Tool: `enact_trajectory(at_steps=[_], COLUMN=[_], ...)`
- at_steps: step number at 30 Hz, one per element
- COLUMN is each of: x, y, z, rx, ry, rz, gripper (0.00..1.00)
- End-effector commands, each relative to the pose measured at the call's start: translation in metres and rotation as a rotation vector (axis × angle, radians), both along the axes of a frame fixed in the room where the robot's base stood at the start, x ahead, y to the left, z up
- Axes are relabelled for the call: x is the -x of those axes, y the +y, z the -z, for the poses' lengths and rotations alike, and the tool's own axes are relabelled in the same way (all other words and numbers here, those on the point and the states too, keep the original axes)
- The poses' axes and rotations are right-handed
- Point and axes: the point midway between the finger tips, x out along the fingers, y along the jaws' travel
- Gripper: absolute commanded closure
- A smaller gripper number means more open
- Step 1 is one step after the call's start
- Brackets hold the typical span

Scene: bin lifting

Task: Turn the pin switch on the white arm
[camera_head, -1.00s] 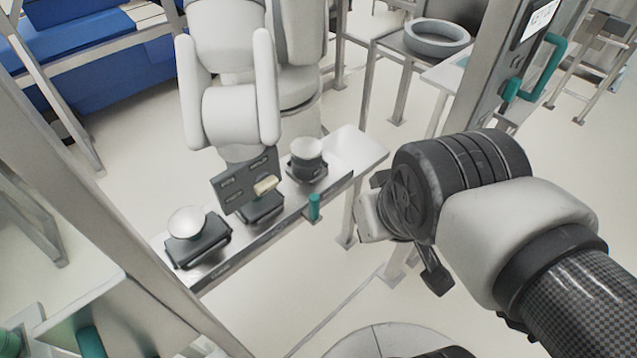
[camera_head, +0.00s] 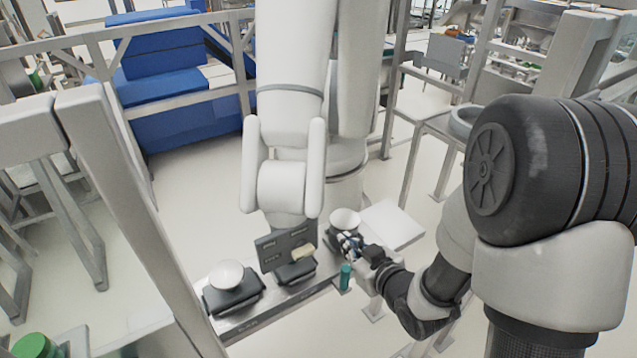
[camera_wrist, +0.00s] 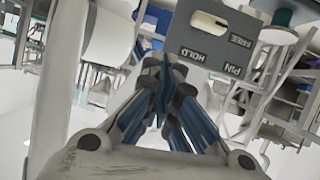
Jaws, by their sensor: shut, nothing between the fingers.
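The white arm (camera_head: 285,187) stands behind a narrow bench in the head view. A dark grey plate (camera_head: 285,247) is fixed at its lower end and carries a cream pin switch (camera_head: 303,252). In the wrist view the plate (camera_wrist: 193,42) shows the words HOLD, FREE and PIN, and the cream switch (camera_wrist: 209,22) lies in its upper part. My gripper (camera_head: 347,242) is to the right of the plate, close to the bench. In the wrist view my gripper (camera_wrist: 161,75) has its blue-lined fingers together and empty, just below and left of the plate.
The bench (camera_head: 263,313) carries a white round pad on a black base (camera_head: 228,276) at left and a white bowl-like piece (camera_head: 344,220) close behind my gripper. A green post (camera_head: 345,277) stands at the bench's front edge. A metal frame post (camera_head: 135,210) rises at left.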

Motion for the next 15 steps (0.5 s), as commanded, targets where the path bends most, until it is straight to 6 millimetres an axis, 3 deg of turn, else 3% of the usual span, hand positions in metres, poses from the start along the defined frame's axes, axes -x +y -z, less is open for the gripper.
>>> enact_trajectory(at_steps=[6,15], x=[0.011,0.003], y=[0.027,0.038], z=[0.006,0.011], rx=[-0.149,-0.177], ry=[-0.072,-0.096], rz=[-0.077,-0.091], gripper=[1.0,1.0])
